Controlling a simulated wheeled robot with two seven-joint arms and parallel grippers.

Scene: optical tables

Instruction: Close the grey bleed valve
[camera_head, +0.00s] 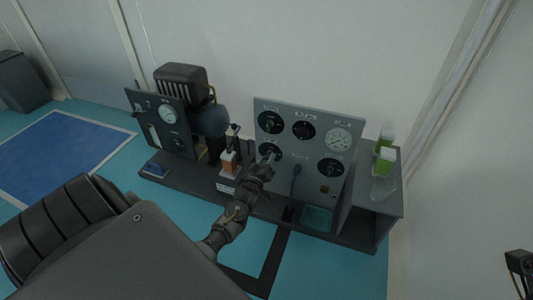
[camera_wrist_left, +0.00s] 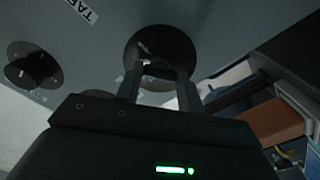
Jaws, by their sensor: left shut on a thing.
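A grey upright panel (camera_head: 300,120) carries several black round dials and a white gauge. My left gripper (camera_head: 266,163) is at the lower left dial (camera_head: 270,149) of this panel and partly covers it. In the left wrist view, a round black dial (camera_wrist_left: 160,38) lies straight ahead. My left gripper (camera_wrist_left: 157,75) is shut on the small handle at its centre, one finger on each side. I cannot read which dial is the bleed valve, and the handle's turn is hard to make out.
Another black dial (camera_wrist_left: 33,66) sits beside it. A smaller panel (camera_head: 160,122) with a gauge and a dark motor unit (camera_head: 182,80) stand to the left. A teal tray (camera_head: 317,219) lies below the panel.

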